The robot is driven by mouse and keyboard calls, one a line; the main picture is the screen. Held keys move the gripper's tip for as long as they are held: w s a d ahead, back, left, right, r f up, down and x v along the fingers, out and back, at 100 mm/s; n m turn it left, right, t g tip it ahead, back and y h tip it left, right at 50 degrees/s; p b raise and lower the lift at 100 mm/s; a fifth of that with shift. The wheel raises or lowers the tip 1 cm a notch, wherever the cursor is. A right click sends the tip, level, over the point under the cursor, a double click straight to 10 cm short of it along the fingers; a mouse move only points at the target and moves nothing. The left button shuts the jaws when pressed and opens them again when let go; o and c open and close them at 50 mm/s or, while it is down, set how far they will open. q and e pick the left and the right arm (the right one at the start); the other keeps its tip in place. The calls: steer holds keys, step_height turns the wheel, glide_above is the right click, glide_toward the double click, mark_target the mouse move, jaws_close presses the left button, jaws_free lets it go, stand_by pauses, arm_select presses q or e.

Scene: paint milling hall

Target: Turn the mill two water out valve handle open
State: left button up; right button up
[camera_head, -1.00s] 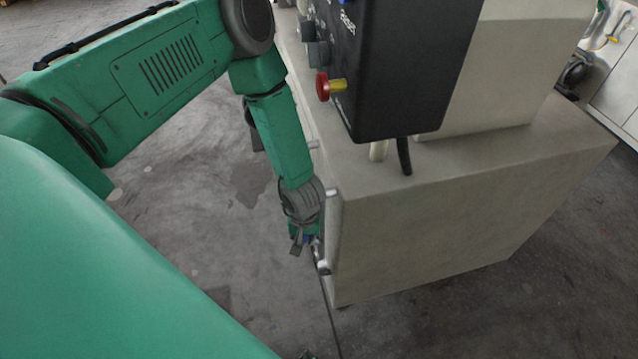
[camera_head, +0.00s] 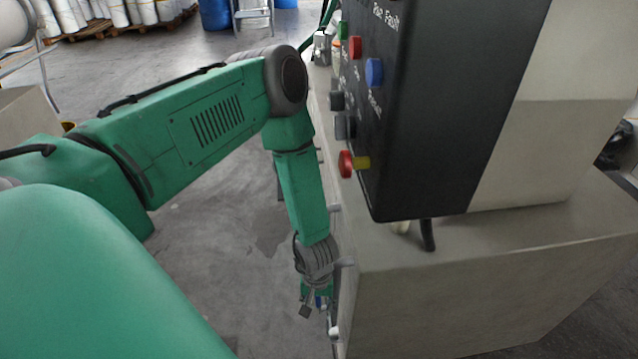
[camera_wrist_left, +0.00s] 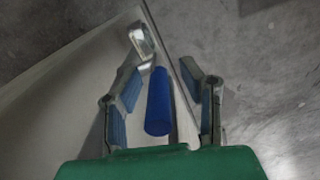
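The valve handle is a blue bar (camera_wrist_left: 159,102), seen in the left wrist view between the two fingers of my left gripper (camera_wrist_left: 164,95). The fingers stand apart, with a visible gap on each side of the bar. A pale metal pipe end (camera_wrist_left: 142,42) shows just beyond the handle. In the head view my left gripper (camera_head: 318,303) is low beside the left face of the mill base (camera_head: 450,290), with a bit of blue at its fingers. My right gripper is in neither view.
A black control box (camera_head: 430,100) with red (camera_head: 346,163) and blue (camera_head: 374,72) buttons stands above the base, close to my left arm. Open concrete floor (camera_head: 215,250) lies to the left. White drums on pallets (camera_head: 115,12) and a blue barrel (camera_head: 214,14) are far back.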

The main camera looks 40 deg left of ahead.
arm_select(q)
step_height(320, 180, up, 12)
steer(key=shift+a+f, duration=0.1)
steer(key=shift+a, duration=0.05)
stand_by(0.5)
stand_by(0.5)
